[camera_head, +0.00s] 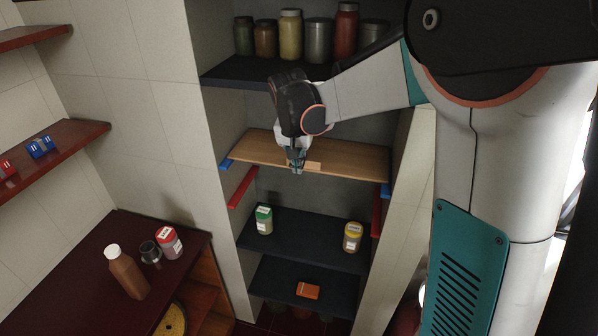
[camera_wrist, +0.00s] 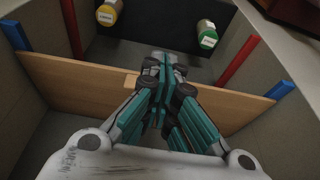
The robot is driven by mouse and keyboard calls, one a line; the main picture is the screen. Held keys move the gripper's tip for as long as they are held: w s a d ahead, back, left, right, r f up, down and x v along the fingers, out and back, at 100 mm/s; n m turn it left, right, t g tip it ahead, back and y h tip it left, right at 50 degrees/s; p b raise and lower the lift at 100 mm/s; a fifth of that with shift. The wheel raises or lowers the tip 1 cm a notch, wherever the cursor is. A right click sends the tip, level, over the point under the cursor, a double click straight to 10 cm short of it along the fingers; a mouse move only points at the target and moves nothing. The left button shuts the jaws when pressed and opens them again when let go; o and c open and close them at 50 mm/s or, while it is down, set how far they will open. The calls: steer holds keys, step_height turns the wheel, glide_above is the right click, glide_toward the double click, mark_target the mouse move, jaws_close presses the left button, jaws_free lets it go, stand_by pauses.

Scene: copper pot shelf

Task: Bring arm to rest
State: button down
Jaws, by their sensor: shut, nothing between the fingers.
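My gripper (camera_head: 297,160) is shut and empty. In the head view it points down at the front edge of the wooden shelf board (camera_head: 350,163), near a small light wooden block (camera_head: 313,166) at that edge. I cannot tell whether it touches the board. In the wrist view my gripper (camera_wrist: 165,70) has its fingers together, in front of the wooden board (camera_wrist: 75,85). My arm reaches in from the upper right of the head view, bent at the wrist.
The shelf above holds several jars (camera_head: 290,35). Below stand a green-lidded jar (camera_head: 264,220), a yellow-lidded jar (camera_head: 352,237) and an orange box (camera_head: 307,290). Red rails (camera_head: 243,188) and blue rails (camera_head: 226,165) line the side walls. A dark counter (camera_head: 85,290) holds a brown bottle (camera_head: 128,272).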

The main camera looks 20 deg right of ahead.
steer(key=s+a+f+n+t+y+b, duration=0.1)
steer(key=s+a+f+n+b, duration=0.1)
steer(key=s+b, duration=0.6)
steer(key=s+a+f+n+t+b, duration=0.1)
steer(key=s+a+f+n+b, duration=0.15)
steer(key=s+b, duration=0.45)
steer(key=s+a+f+n+t+y+b, duration=0.1)
steer(key=s+f+n+t+b, duration=0.1)
steer(key=s+f+b, duration=0.4)
steer(key=s+f, duration=0.5)
steer(key=s, duration=0.2)
steer(key=shift+f+n, duration=0.35)
